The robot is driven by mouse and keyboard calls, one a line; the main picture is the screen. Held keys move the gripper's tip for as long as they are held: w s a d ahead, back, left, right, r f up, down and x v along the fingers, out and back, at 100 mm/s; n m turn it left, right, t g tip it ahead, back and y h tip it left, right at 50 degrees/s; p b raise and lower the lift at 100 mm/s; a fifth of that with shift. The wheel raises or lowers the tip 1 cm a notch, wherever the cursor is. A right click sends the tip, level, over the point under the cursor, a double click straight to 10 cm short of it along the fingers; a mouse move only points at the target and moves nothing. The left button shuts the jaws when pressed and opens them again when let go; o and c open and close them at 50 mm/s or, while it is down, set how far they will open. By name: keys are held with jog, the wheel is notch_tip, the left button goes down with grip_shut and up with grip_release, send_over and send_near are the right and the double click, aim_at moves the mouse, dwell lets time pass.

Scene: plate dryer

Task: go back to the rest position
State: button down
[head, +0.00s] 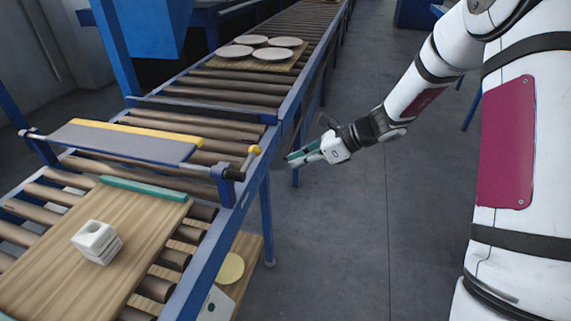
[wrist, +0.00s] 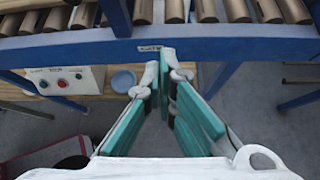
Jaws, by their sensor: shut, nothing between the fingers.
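My gripper (head: 290,158) is beside the conveyor, on its right in the head view, over the open floor. Its teal-padded fingers meet at the tips and hold nothing. In the wrist view my gripper (wrist: 166,52) points at the blue conveyor rail (wrist: 110,46), with the fingertips in front of it; I cannot tell the exact gap.
Several plates (head: 272,53) sit on a farther board. A control box (wrist: 62,81) is under the conveyor. The grey floor (head: 370,230) is clear.

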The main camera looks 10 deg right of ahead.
jog(key=shift+s+d+r, duration=0.2)
jog(key=shift+d+r, duration=0.1)
jog(key=shift+d, duration=0.1)
jog(key=s+r+n+g+h+p, duration=0.25)
jog(key=s+r+n+h, duration=0.25)
jog(key=s+r+n, duration=1.05)
jog(key=s+d+r+n+t+h+p, duration=0.1)
jog(key=s+d+r+n+h, duration=0.1)
jog(key=s, duration=0.8)
jog(key=s+d+r+n+t+h+p, duration=0.2)
jog(key=s+d+r+n, duration=0.3)
jog(key=s, duration=0.6)
jog(key=shift+r+h, duration=0.15)
jog(key=shift+h, duration=0.45)
